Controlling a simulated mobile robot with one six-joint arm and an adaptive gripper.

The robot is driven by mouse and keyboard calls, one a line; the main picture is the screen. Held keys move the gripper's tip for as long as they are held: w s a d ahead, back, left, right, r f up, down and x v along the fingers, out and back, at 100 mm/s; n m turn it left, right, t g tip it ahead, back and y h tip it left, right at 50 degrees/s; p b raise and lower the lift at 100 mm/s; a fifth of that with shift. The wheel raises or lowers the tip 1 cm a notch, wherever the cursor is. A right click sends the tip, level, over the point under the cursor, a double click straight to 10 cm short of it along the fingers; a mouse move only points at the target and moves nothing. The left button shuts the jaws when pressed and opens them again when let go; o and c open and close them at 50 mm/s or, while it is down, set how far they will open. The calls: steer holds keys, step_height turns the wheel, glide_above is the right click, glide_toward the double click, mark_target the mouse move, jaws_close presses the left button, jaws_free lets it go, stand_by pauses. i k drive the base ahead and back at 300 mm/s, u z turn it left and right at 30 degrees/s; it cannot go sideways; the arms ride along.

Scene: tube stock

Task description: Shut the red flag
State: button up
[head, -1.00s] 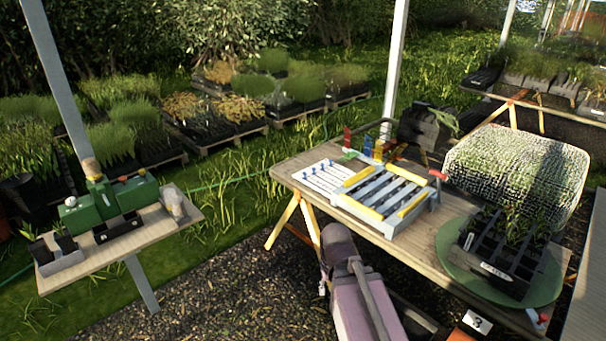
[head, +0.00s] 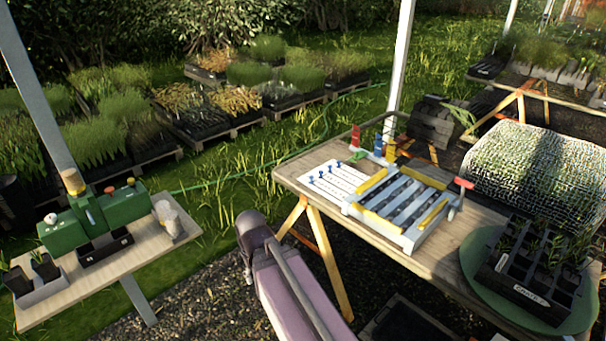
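The red flag (head: 355,138) stands upright at the far edge of the wooden table, left of a blue flag (head: 378,144) and a yellow flag (head: 391,149), which also stand up. A small green piece (head: 362,154) lies low beside the red flag's foot; I cannot tell if it is a folded flag. My arm shows at the lower middle, in front of the table and apart from the flags. My gripper is not in view.
The table (head: 420,258) bears a white sheet with blue pins (head: 334,182), a slatted frame with yellow strips (head: 392,207), a red-handled crank (head: 464,183) and a black cell tray (head: 528,294) on a green disc. A white post (head: 400,75) rises behind. A side table (head: 165,246) stands left.

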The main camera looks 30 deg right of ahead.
mark_target(355, 134)
steer(key=z, duration=0.3)
steer(key=i, duration=1.1)
steer(key=z, duration=0.65)
